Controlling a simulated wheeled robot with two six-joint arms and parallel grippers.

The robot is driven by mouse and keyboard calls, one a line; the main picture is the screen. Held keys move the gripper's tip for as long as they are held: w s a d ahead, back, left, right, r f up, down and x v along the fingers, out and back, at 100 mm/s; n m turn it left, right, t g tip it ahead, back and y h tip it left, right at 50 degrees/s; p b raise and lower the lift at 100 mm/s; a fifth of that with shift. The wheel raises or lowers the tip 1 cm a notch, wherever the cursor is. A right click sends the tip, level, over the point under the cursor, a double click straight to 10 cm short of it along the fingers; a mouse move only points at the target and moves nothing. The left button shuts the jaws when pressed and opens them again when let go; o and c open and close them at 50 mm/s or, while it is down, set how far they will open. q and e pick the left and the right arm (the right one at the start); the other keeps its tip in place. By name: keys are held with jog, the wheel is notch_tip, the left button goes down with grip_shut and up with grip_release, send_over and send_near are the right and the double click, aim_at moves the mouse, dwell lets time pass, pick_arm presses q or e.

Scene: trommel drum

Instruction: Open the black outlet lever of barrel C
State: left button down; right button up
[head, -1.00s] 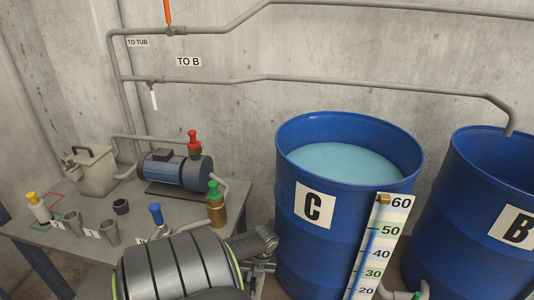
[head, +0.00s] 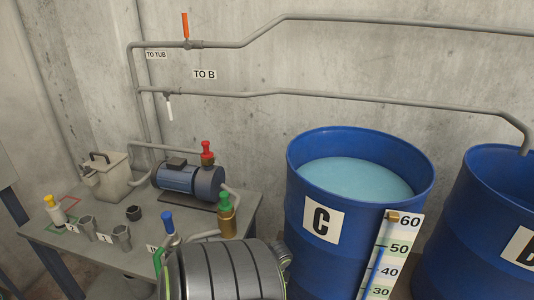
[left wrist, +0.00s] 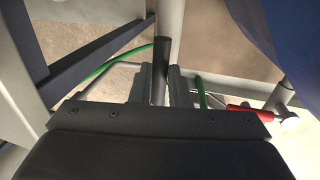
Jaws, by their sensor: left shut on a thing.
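Barrel C (head: 345,255) is a blue open drum, nearly full of pale blue liquid, right of centre in the head view. In the left wrist view a black upright lever (left wrist: 160,60) stands between the fingers of my left gripper (left wrist: 160,85), which is shut on it. The lever's lower end and the valve it belongs to are hard to make out. My left arm (head: 215,270) fills the bottom of the head view, and its gripper is hidden there. My right gripper is in neither view.
A red-handled fitting (left wrist: 248,112) and a green hose (left wrist: 105,68) are close to my left gripper. Barrel B (head: 470,230) stands to the right. A table (head: 100,262) with a blue pump (head: 178,178) and valves stands left. A level scale (head: 395,247) fronts barrel C.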

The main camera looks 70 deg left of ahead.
pick_arm(q)
jog(key=c, duration=1.4)
grip_release()
jog(key=shift+w+d, duration=0.1)
jog(key=shift+o, duration=0.2)
jog(key=shift+r, duration=0.1)
jog(key=shift+r, duration=0.25)
notch_tip(320, 180, up, 9)
jog(key=shift+r, duration=0.15)
